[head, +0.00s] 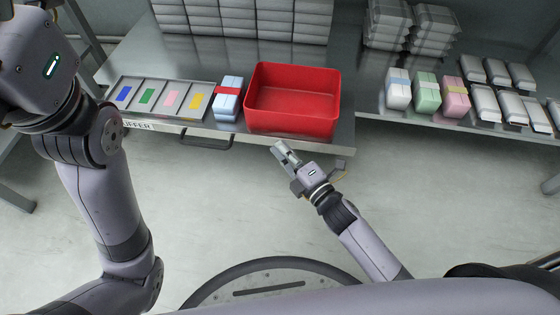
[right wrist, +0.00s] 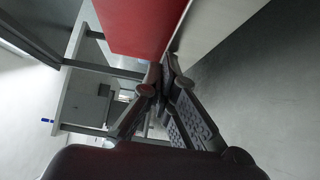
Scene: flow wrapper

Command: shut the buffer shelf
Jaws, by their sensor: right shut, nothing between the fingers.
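The buffer shelf (head: 255,133) juts out from the front of the grey bench, with a "BUFFER" label at its left front and a dark bar handle (head: 206,142) on its front edge. It carries a red bin (head: 292,121), a light blue pack with a red band (head: 228,98) and a slotted tray with colour cards (head: 118,105). My right gripper (head: 278,147) is shut and empty, just in front of the shelf's front edge below the red bin; whether it touches is unclear. In the right wrist view its fingertips (right wrist: 163,70) meet below a red surface. My left gripper is out of frame.
Stacked white packs (head: 290,22) stand at the back. Open floor (head: 230,200) lies in front of the shelf.

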